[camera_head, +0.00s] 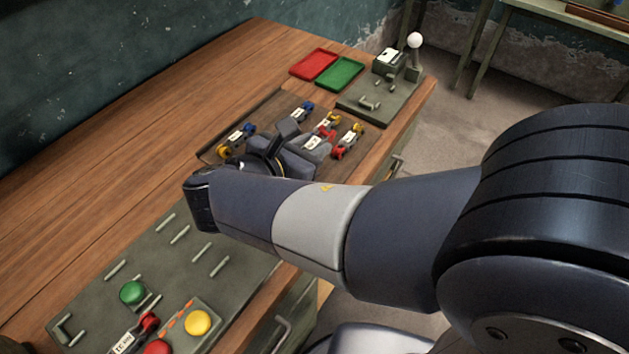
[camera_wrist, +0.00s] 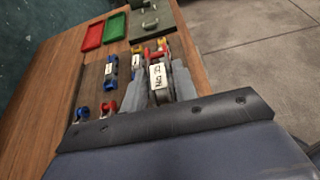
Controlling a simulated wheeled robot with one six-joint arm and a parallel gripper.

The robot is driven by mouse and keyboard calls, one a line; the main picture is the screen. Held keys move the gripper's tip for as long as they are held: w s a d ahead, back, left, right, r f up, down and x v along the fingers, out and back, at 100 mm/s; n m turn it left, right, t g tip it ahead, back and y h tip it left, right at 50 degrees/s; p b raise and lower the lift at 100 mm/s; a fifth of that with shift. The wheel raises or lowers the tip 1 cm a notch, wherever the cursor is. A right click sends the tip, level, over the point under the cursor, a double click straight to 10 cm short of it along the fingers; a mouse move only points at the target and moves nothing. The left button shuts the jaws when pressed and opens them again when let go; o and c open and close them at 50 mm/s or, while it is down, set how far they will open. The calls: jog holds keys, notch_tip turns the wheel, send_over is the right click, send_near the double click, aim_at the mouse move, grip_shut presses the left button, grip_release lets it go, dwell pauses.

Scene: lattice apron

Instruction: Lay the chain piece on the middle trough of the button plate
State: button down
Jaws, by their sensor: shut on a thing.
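My gripper (camera_wrist: 160,85) is shut on a chain piece (camera_wrist: 157,74) with a white label, its grey fingers on either side. In the head view the gripper (camera_head: 298,145) is over the dark brown board, partly hidden by my arm; I cannot tell whether the piece is lifted clear. The grey-green button plate (camera_head: 90,294) lies at the near end of the bench, with green, yellow and red buttons. Short pale rails on it mark troughs, and the middle stretch looks bare. Another labelled piece with a red end (camera_head: 146,322) lies at its near edge.
Several other labelled chain pieces with blue, red and yellow ends lie on the brown board (camera_head: 212,152) around my gripper. Beyond are a red tray (camera_head: 313,65), a green tray (camera_head: 340,72) and a grey-green fixture plate (camera_head: 385,113). The wooden bench is clear at left.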

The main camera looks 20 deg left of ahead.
jog(key=shift+f+b, duration=0.3)
jog(key=shift+f, duration=4.5)
jog(key=shift+f, duration=0.2)
jog(key=c, duration=1.1)
grip_release()
jog(key=shift+b, duration=0.3)
jog(key=v, duration=1)
jog(key=shift+s+d+r, duration=0.1)
jog(key=shift+s, duration=0.35)
